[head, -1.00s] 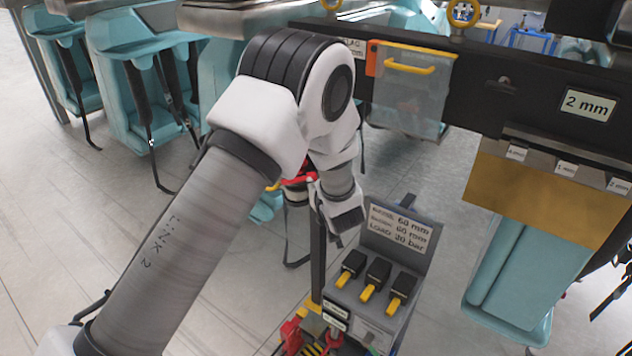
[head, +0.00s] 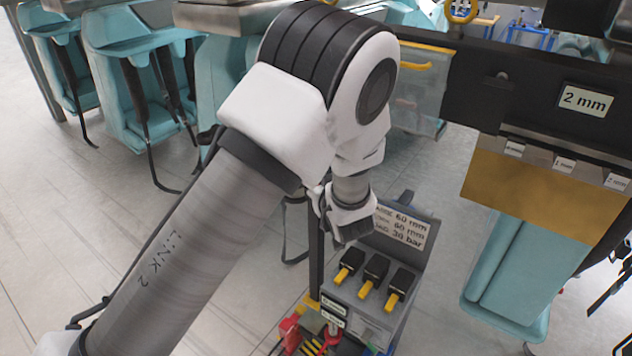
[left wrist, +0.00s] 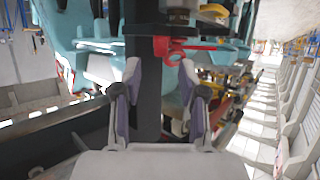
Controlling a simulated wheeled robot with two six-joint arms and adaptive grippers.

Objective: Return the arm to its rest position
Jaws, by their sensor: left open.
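My left arm (head: 195,240) reaches up from the lower left in the head view and bends at a black and white elbow. Its forearm hangs down to a white and black wrist (head: 345,222) just above and left of a grey control box. The fingertips cannot be made out there. In the left wrist view my left gripper (left wrist: 160,68) has its two grey-purple fingers spread apart with nothing held. A dark upright post (left wrist: 147,95) shows beyond the gap. A red lever (left wrist: 178,50) lies beyond the fingertips, apart from them. My right gripper is not in view.
The control box (head: 381,318) has a label plate (head: 402,226) and several yellow-tipped levers. A dark beam (head: 480,80) crosses the upper right, with a translucent yellow-handled panel (head: 418,95) partly behind my elbow. Teal seats (head: 130,70) hang at the upper left. The left floor is open.

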